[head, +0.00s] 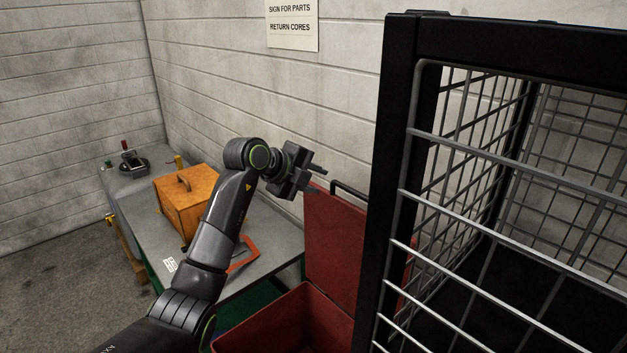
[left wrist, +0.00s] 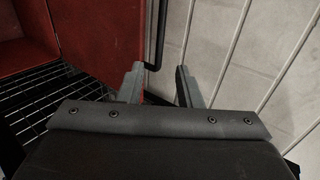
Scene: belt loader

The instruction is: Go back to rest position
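My left gripper (head: 316,179) is raised above the grey workbench and beside the open lid of the red box, in front of the block wall. In the left wrist view its two fingers (left wrist: 160,85) stand apart with nothing between them, so it is open and empty. The red box (head: 339,235) also shows in the left wrist view (left wrist: 97,40), with a black handle bar near the fingers. My right gripper is not in view.
A black-framed wire cage (head: 396,140) fills the right side, close to my left arm. An orange case (head: 186,203) and an orange-red frame-like item (head: 245,255) rest on the workbench (head: 275,229). Floor (head: 60,285) is clear at left.

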